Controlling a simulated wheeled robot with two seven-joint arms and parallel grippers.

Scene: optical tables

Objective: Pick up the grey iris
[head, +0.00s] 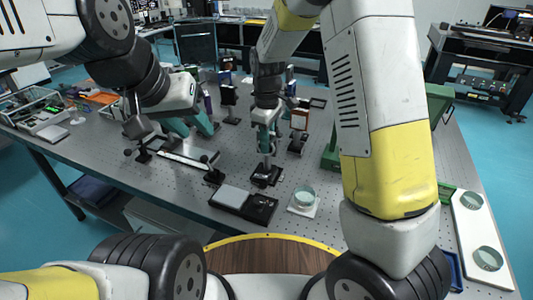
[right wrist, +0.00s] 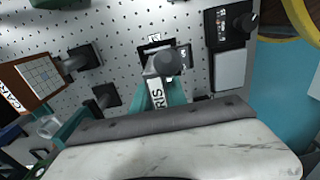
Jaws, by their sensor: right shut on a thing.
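The grey iris stands upright on a black base (head: 266,176) near the front middle of the table. In the right wrist view its round grey top (right wrist: 167,62) and a white label reading IRIS (right wrist: 157,93) show between teal fingers. My right gripper (head: 266,130) reaches down from above and is shut on the iris; the fingers hide much of it. I cannot tell whether its base is clear of the table. My left gripper (head: 190,124) is to the left, its teal fingers apart and empty, above a rail-like mount.
A grey and black meter (head: 243,203) lies at the front edge beside the iris base. A round dish on a white pad (head: 303,200) is right of it. Several posts stand behind. A long white tray (head: 482,240) with round parts is at far right.

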